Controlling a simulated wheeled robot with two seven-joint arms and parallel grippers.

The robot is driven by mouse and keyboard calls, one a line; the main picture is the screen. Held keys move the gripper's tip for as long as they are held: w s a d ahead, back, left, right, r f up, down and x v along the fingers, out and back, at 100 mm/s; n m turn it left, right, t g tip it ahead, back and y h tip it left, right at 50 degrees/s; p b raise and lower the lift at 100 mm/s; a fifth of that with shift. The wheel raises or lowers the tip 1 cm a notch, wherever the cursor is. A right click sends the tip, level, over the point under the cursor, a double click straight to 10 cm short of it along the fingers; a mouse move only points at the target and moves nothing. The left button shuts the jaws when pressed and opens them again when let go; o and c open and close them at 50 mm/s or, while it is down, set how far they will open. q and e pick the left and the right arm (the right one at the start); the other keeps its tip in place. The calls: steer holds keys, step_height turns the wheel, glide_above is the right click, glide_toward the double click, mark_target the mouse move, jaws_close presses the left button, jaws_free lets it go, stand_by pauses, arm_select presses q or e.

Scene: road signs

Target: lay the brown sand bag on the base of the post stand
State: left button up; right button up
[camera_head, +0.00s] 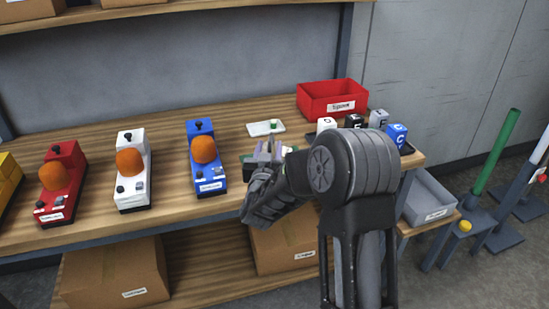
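I see no brown sand bag in the head view. My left gripper is out of view.
The bench (95,210) holds red (62,182), white (132,170) and blue (206,160) units with orange domes. A red bin (333,97) and several lettered blocks stand at its right. A grey tray (428,198) sits on a low stool. Cardboard boxes (115,272) are below.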

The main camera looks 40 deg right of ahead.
steer(key=p+x, duration=0.1)
steer(key=x, duration=0.3)
steer(key=shift+w+d, duration=0.2)
steer(key=shift+w, duration=0.15)
steer(key=shift+c, duration=0.2)
jaws_close()
stand_by(0.4)
stand_by(0.8)
steer(key=shift+r, duration=0.2)
